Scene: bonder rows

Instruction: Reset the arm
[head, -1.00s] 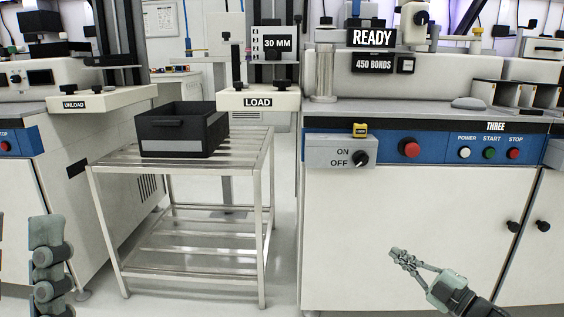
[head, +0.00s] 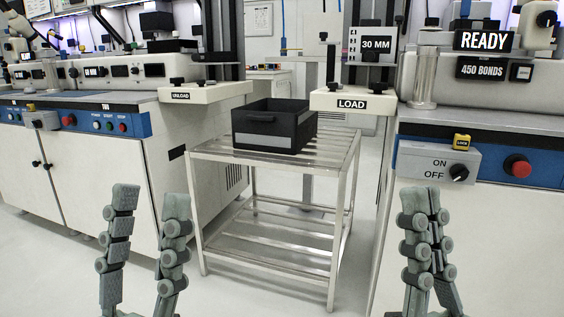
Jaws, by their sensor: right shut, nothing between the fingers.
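My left gripper (head: 147,215) stands upright at the lower left of the head view, its two fingers apart with nothing between them. My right gripper (head: 424,212) stands upright at the lower right, its fingers together and holding nothing. Both are in front of the machines and the metal rack, touching nothing that I can see. The arm links below the fingers are outside the picture.
A black bin (head: 272,127) sits on a slatted metal rack (head: 345,165) between two machines. Shelves marked UNLOAD (head: 205,92) and LOAD (head: 351,102) stick out above it. The right machine has an ON/OFF switch box (head: 438,163) and a red button (head: 517,166). The floor in front is clear.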

